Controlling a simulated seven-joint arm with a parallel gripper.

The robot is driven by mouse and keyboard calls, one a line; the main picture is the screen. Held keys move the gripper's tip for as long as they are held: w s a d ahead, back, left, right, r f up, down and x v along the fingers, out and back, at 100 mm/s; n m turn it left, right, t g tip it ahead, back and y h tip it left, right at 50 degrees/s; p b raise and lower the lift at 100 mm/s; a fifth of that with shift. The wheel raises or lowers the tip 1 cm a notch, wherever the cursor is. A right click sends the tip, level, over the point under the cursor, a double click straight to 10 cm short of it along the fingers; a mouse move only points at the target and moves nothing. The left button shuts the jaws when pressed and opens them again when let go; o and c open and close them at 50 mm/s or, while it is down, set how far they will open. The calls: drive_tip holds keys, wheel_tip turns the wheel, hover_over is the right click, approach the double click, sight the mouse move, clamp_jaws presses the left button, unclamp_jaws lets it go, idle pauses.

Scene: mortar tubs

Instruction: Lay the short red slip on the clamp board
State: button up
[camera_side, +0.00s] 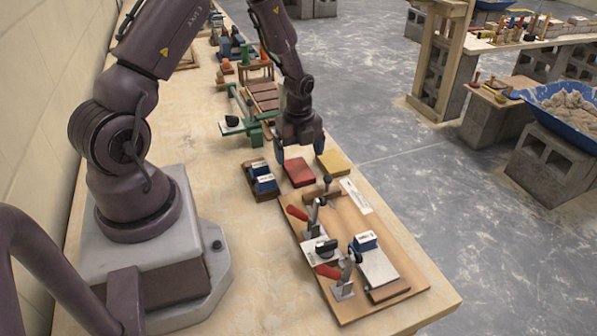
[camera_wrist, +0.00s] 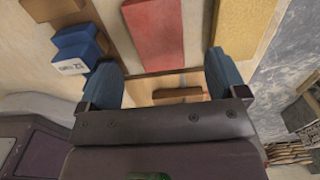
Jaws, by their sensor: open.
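The red slip (camera_side: 299,172) lies flat on the bench, just beyond the clamp board's far end. It also shows in the wrist view (camera_wrist: 155,32), with its near end close to the gap between the fingers. My gripper (camera_side: 299,151) is open and empty, with blue fingertips, above the bench near the slip. In the wrist view, my gripper (camera_wrist: 163,78) has its fingers apart, one on each side of the gap. The clamp board (camera_side: 387,232) is a wooden board with red-handled clamps, metal plates and a blue block. Part of it shows between the fingers (camera_wrist: 142,98).
A yellow slip (camera_side: 333,161) lies right of the red slip. Blue blocks (camera_side: 264,182) on a dark wooden holder stand to its left. A green-framed fixture (camera_side: 245,125) stands farther back. The bench's right edge is close to the yellow slip.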

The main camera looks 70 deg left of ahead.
sight(299, 169)
drive_tip(key=shift+f, duration=2.4)
drive_tip(key=c, duration=1.2)
drive_tip(key=shift+r, duration=0.1)
